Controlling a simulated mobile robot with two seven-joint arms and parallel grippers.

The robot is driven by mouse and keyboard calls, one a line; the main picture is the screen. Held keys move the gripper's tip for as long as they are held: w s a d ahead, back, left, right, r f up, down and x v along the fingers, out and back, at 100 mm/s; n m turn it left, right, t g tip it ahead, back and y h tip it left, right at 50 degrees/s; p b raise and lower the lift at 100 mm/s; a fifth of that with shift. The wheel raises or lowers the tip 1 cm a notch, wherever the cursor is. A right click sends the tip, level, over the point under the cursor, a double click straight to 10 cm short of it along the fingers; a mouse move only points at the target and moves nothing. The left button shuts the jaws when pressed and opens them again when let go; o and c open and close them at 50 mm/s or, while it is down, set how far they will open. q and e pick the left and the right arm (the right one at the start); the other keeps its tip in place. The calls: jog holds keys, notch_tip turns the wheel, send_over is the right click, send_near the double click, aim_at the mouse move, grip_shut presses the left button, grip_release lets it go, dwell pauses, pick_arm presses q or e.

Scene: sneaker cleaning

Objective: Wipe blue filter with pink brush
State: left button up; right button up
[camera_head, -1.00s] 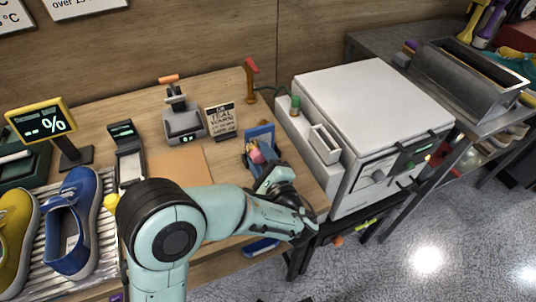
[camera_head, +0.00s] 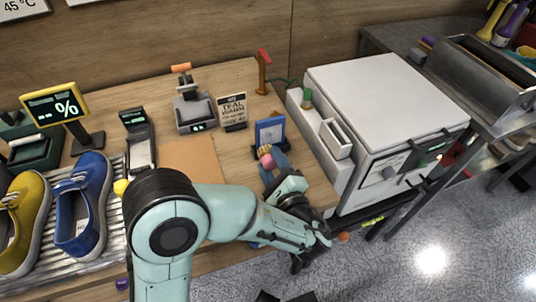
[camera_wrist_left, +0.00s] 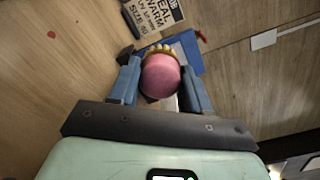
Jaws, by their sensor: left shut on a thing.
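The blue filter (camera_head: 270,132) stands on the wooden table, right of the small sign, and is partly hidden behind the brush. It also shows in the left wrist view (camera_wrist_left: 188,50), beyond the brush. My left gripper (camera_head: 270,161) is shut on the pink brush (camera_head: 265,153). In the left wrist view, the blue fingers clasp the round pink brush body (camera_wrist_left: 160,77), and its yellowish bristles (camera_wrist_left: 174,50) point toward the filter. Whether the bristles touch the filter cannot be told. My right gripper does not show.
A white oven-like box (camera_head: 385,100) stands close on the right. The small sign (camera_head: 232,111) and a grey device (camera_head: 193,110) stand to the left. Blue (camera_head: 85,205) and yellow (camera_head: 22,220) sneakers are on a rack at far left. A brown mat (camera_head: 192,160) lies clear.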

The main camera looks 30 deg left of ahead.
aim_at(273, 167)
pick_arm(q)
jog(key=shift+v, duration=0.8)
jog(key=shift+f, duration=0.1)
jog(key=shift+v, duration=1.45)
jog(key=shift+f, duration=0.1)
